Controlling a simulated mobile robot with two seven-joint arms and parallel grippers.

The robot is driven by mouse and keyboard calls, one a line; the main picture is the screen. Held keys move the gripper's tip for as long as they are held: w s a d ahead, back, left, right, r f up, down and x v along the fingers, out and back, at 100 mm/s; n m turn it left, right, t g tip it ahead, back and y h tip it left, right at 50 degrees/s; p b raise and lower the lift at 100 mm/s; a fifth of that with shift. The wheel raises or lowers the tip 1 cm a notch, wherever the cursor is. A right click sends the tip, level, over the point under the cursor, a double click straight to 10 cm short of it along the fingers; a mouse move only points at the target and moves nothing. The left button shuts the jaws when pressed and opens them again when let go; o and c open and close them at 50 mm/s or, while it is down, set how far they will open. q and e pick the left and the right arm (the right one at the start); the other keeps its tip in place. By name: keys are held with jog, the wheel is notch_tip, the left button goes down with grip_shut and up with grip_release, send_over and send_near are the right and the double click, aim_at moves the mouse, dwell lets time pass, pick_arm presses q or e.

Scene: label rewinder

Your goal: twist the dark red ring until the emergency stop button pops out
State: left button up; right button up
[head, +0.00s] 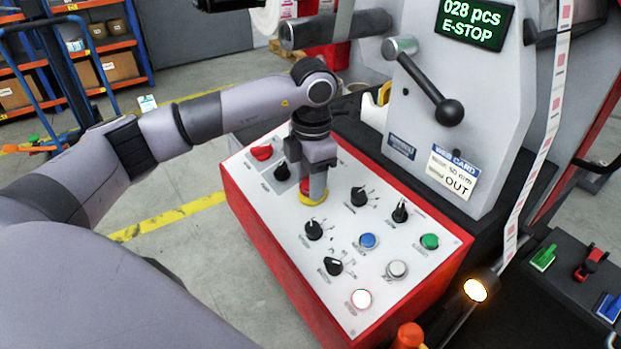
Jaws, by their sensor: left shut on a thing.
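The emergency stop button shows as a yellow collar (312,198) with a little red at its left edge, on the sloping white panel. My left gripper (316,188) points down over it and is shut on its red part. The gripper hides most of the button and the dark red ring, so I cannot tell how far the button stands out. A display (473,22) above reads "028 pcs E-STOP". My right gripper is not in view.
The red-sided control panel (281,258) carries several black knobs, a red knob (262,152) and blue, green, white and lit buttons close around the gripper. A black-balled lever (449,112) stands behind. An orange-topped post (408,336) is in front.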

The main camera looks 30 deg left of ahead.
pick_arm(q)
jog(key=m+b, duration=0.1)
jog(key=m, duration=0.2)
jog(key=shift+d+t+y, duration=0.1)
jog(key=shift+t+y, duration=0.2)
jog(key=shift+y, duration=0.1)
jog(key=shift+m+b, duration=0.65)
jog(key=shift+m, duration=0.35)
jog(key=shift+s+m+t+b, duration=0.1)
jog(key=shift+m+t+b, duration=0.25)
jog(key=shift+m, duration=0.35)
jog(key=o, duration=1.1)
jog(key=shift+r, duration=0.1)
